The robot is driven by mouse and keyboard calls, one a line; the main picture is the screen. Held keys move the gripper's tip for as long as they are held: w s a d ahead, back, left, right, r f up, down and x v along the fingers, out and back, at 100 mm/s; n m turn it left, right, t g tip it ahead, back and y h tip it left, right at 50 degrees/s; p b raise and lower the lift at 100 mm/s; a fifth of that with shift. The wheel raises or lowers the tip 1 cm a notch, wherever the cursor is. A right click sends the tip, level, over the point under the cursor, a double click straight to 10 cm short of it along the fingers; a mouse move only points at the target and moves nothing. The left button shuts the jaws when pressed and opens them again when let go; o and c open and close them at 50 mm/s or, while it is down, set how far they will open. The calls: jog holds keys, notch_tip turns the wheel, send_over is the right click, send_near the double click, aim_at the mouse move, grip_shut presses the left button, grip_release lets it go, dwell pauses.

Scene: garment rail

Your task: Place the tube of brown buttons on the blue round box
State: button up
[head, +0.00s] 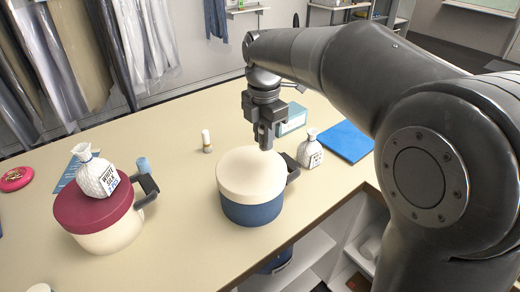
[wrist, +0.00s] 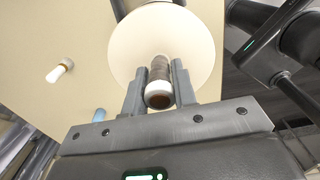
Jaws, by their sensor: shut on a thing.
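The blue round box (head: 252,210) stands on the table with a cream lid (head: 250,168) and a dark side handle. The lid also fills the upper middle of the wrist view (wrist: 205,55). My gripper (head: 265,140) points down over the back part of this lid. In the wrist view its fingers (wrist: 160,88) are shut on a tube with brown contents and a pale end cap (wrist: 159,88). In the head view the fingers mostly hide the tube. I cannot tell whether its lower end touches the lid.
A pale-capped tube (head: 207,142) stands behind the blue box. Table between boxes is clear.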

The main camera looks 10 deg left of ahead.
aim_at(260, 150)
jog(key=shift+w+a+f, duration=0.1)
jog(key=shift+a+f, duration=0.25)
jog(key=shift+a, duration=0.1)
jog(key=shift+f, duration=1.9)
jog(key=shift+f, duration=0.2)
jog(key=o, duration=1)
jog(key=shift+r, duration=0.1)
